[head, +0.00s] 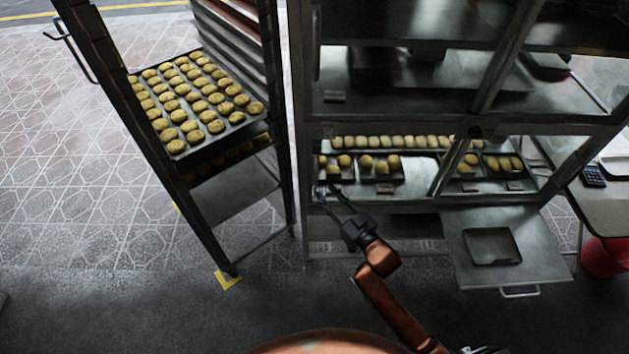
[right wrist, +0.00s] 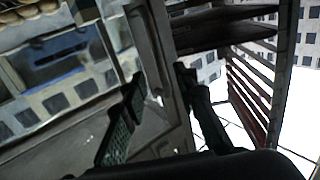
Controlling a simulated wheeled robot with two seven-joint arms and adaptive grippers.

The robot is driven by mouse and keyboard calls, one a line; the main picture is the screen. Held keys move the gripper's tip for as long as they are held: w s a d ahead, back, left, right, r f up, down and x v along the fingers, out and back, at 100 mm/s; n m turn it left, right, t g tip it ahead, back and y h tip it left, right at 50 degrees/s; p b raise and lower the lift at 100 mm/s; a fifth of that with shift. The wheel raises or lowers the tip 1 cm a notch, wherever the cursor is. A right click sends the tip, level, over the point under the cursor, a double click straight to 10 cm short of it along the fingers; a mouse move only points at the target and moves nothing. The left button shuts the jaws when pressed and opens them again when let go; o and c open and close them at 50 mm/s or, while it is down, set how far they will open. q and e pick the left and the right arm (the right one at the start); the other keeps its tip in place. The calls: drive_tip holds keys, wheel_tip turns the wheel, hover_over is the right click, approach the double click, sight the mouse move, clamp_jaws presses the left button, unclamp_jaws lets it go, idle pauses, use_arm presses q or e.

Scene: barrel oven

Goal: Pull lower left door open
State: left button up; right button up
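The lower left door (head: 378,200) of the metal oven is a framed panel. Trays of round buns show behind it, and it appears closed. My right gripper (head: 331,196) is at the door's left edge, with its arm coming up from below. In the right wrist view, the two dark fingers of my right gripper (right wrist: 163,88) are spread apart. A vertical metal handle (right wrist: 147,50) on the door frame shows between and beyond them. I cannot tell whether either finger touches it. My left gripper is not in view.
A tall rack (head: 205,190) with a tray of buns (head: 190,143) stands left of the oven. A metal flap (head: 460,255) holding an empty dark tray (head: 492,262) juts out at lower right. A red bucket (head: 603,262) is at far right.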

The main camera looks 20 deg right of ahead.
sight(315, 191)
drive_tip(key=b+x, duration=0.1)
drive_tip(key=x, duration=0.6)
drive_tip(key=shift+w+a+b, duration=0.1)
drive_tip(key=shift+w+b, duration=0.05)
drive_tip(key=shift+b, duration=0.15)
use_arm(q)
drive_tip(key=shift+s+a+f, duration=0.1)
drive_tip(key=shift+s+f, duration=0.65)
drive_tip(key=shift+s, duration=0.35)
use_arm(e)
clamp_jaws()
